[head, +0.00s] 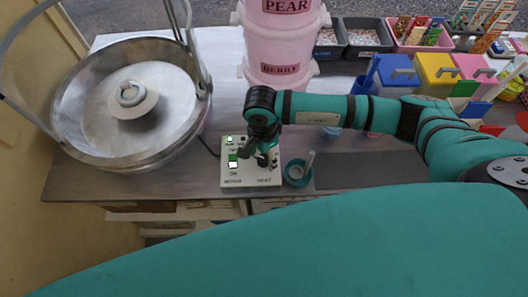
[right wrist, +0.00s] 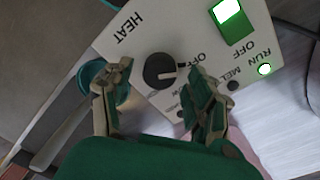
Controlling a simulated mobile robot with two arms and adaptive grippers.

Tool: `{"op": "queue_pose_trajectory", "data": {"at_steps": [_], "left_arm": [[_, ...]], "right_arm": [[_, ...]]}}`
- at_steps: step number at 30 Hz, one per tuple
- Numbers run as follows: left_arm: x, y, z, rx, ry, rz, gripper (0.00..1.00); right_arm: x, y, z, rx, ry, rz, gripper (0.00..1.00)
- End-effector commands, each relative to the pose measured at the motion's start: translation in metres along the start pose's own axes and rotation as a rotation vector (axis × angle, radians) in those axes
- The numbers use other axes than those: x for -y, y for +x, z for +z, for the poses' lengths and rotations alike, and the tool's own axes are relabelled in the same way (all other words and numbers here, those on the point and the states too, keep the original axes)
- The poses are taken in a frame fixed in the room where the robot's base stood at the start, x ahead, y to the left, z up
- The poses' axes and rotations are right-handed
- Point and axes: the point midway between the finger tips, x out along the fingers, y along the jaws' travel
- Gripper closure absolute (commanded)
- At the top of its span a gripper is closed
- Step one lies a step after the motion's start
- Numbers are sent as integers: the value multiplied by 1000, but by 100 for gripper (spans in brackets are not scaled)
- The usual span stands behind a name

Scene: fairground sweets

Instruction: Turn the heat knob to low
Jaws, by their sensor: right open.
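The white control box (head: 234,180) stands near the front edge of the counter in the head view. Its black heat knob (right wrist: 159,71) shows in the right wrist view, below the printed word HEAT. The knob's pale pointer mark faces right, close to the OFF label; the LOW label is just below it, partly hidden by a finger. My right gripper (right wrist: 160,75) is open, with one finger on each side of the knob and visible gaps between. In the head view the right gripper (head: 262,158) is over the box and hides the knob. My left gripper is not in view.
A lit green switch (right wrist: 231,12) and a RUN lamp (right wrist: 264,70) are on the box. A teal cup (head: 297,179) with a stick stands right beside it. A large metal bowl (head: 90,140) is left; pink containers (head: 285,30) stand behind.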

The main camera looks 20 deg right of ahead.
Motion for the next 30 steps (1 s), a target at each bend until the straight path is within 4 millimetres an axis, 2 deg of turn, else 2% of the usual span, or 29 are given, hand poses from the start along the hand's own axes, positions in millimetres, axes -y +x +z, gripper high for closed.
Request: {"op": "queue_pose_trajectory", "data": {"at_steps": [7, 20, 30], "left_arm": [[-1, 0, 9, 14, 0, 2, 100], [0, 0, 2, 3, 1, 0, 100], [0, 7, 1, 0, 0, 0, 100]], "right_arm": [[0, 1, 0, 1, -1, 0, 42], [0, 1, 0, 1, 0, 0, 97], [0, 2, 0, 4, 53, 0, 97]]}}
